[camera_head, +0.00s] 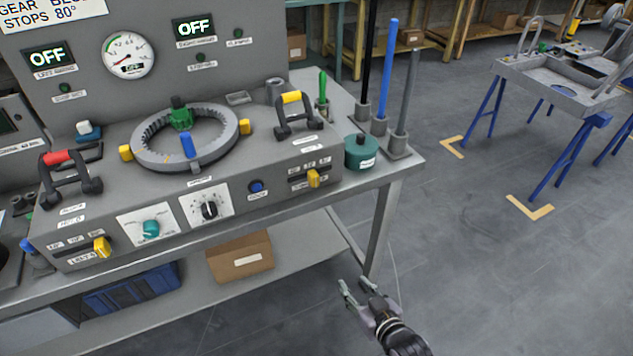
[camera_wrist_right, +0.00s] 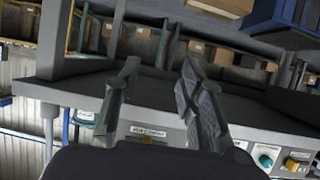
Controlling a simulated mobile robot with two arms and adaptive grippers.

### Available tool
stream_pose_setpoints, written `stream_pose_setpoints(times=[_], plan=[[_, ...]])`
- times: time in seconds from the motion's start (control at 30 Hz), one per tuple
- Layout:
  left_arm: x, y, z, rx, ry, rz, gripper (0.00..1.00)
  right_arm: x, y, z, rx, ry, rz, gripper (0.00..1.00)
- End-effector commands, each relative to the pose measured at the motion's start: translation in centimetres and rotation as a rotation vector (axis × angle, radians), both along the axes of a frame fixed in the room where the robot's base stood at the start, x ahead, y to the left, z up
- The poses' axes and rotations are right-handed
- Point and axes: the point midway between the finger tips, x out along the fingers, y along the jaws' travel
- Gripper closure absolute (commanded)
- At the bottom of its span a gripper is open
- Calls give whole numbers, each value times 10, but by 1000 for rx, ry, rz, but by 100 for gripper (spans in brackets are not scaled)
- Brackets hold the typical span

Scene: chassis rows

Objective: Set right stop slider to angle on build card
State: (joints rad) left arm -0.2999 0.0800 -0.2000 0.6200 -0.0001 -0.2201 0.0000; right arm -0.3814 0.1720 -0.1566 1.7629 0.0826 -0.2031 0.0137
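The build card (camera_head: 50,12) at the top left reads "GEAR STOPS 80°", its top cut off. The right stop slider (camera_head: 313,178) is a yellow knob in a dark slot on the right of the console front, with a small scale above it; its numbers are too small to read. A similar yellow left slider (camera_head: 102,247) is at the front left. My right gripper (camera_head: 354,285) is open and empty, below and to the right of the right slider, in front of the bench. Its parted fingers also show in the right wrist view (camera_wrist_right: 158,72). My left gripper is not in view.
A ring gear (camera_head: 185,165) with yellow and blue stops sits on the console. A teal knob (camera_head: 151,229), a black dial (camera_head: 210,209) and a blue button (camera_head: 256,187) line the front. A green canister (camera_head: 361,152) stands right of the console.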

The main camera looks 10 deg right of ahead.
Motion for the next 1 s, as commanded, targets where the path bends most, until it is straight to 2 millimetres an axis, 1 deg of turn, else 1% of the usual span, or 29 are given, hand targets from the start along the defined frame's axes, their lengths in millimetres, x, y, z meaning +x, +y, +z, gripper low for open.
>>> stream_pose_setpoints(times=[0.03, 0.07, 0.1, 0.2, 0.3, 0.4, 0.47, 0.57, 0.67, 1.0], plan=[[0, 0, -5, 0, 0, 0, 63, 10, 4, 43, 19, -88, 10, 63], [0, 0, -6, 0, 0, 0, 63, 14, 7, 66, 28, -134, 14, 63], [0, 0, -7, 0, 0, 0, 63, 17, 9, 95, 42, -190, 21, 63], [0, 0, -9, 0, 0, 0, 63, 18, 15, 154, 68, -301, 34, 63], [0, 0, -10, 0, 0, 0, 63, 15, 18, 191, 85, -370, 44, 63], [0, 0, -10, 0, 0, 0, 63, 14, 19, 208, 92, -401, 49, 63], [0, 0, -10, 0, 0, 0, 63, 17, 20, 211, 94, -407, 49, 63], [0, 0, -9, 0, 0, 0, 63, 29, 23, 212, 94, -410, 49, 63], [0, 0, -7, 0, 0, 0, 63, 47, 27, 213, 94, -409, 49, 63], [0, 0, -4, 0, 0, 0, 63, 120, 44, 212, 94, -407, 49, 63]])
